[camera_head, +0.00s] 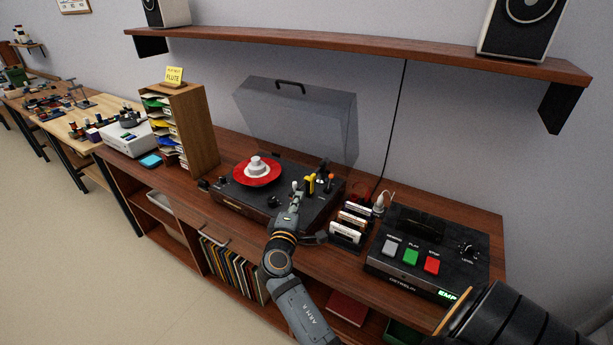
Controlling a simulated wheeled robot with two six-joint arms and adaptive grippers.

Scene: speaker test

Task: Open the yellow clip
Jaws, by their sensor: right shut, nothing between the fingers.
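The yellow clip (310,184) stands at the right part of the black turntable (230,192), by the tonearm parts. It is small here, and I cannot tell whether it is open or closed. My right gripper (296,190) is shut and empty, just left of the clip and in front of it in the picture. I cannot tell whether they touch. A red record (244,177) with a pale centre piece lies on the turntable. My left gripper is not in view.
The turntable's clear lid (300,115) stands raised behind. Cassettes (348,230) in a rack and a black player (420,250) with grey, green and red buttons stand to the right. A wooden sorter (200,125) stands to the left. A shelf (360,45) with speakers hangs above.

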